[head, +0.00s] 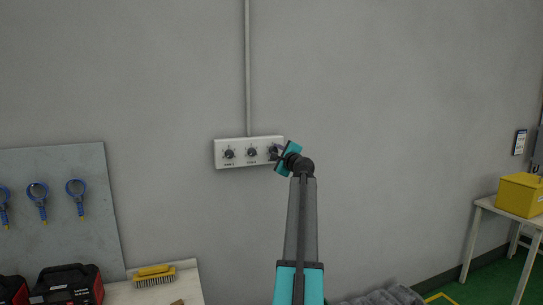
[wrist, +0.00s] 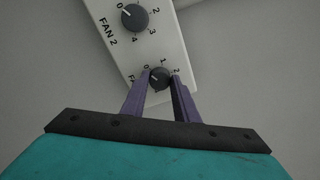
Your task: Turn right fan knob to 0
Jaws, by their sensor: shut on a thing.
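A white control panel (head: 233,160) on the grey wall carries three dark round knobs in a row. The right fan knob (wrist: 158,76) is between the two purple fingers of my gripper (wrist: 160,84) in the wrist view, and they are shut on its sides. Numbers 0, 1 and 2 show around it; the rest of its scale and its label are partly hidden by the fingers. Its pointer is too small to read surely. In the head view my gripper (head: 279,154) covers most of this knob at the panel's right end.
The middle knob (wrist: 134,18), labelled FAN 2, is close to the right one, with its mark towards 0. The left knob (head: 229,154) is further along. A grey conduit (head: 248,70) rises from the panel's top.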

